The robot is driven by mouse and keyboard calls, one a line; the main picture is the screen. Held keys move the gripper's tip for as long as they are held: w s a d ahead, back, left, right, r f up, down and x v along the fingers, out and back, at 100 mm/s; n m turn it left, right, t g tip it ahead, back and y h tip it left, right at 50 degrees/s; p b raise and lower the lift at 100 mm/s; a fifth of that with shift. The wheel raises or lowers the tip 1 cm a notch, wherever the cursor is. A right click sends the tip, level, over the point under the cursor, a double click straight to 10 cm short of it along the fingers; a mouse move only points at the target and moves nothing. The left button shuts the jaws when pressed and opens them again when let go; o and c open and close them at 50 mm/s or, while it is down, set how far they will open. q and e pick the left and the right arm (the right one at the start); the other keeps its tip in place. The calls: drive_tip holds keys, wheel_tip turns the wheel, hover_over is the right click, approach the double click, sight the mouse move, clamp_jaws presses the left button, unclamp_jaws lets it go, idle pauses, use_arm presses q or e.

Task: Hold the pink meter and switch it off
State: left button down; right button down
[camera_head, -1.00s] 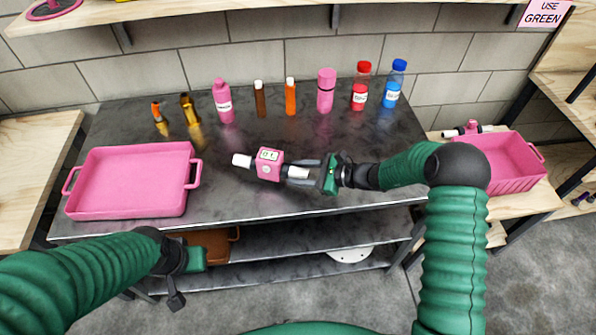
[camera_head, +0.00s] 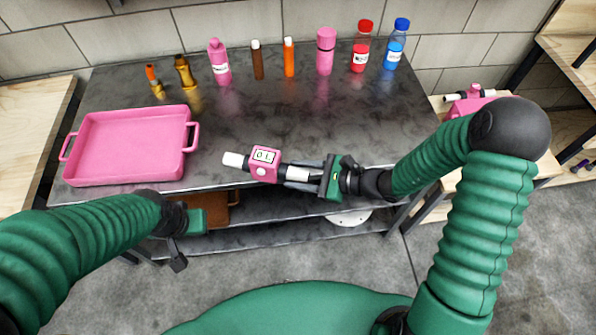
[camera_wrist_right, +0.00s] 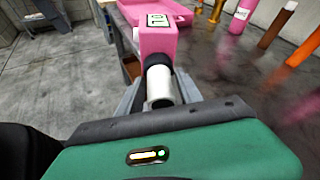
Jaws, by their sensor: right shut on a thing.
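The pink meter (camera_head: 264,164) has a pink body, a small display and white cylindrical ends. It is near the front edge of the dark table in the head view, and it also shows in the right wrist view (camera_wrist_right: 157,40). My right gripper (camera_head: 300,176) is shut on the meter's right-hand white end, with a finger on each side of it. A round button shows on the front of the pink body. My left gripper (camera_head: 180,250) is low at the left, in front of the table's edge, apart from the meter. Its fingertips are too small to judge.
A pink tray (camera_head: 130,150) sits on the left of the dark table (camera_head: 260,110). Several bottles stand along the back, including a red one (camera_head: 360,50) and a blue one (camera_head: 395,48). The table's middle is clear.

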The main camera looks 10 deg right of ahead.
drive_tip(key=shift+w+d, duration=0.25)
drive_tip(key=shift+w, duration=1.75)
drive_tip(key=shift+w+d, duration=0.2)
drive_tip(key=shift+w, duration=1.8)
hover_over(297, 144)
drive_tip(key=shift+f+b, duration=1.75)
drive_tip(key=shift+f, duration=0.7)
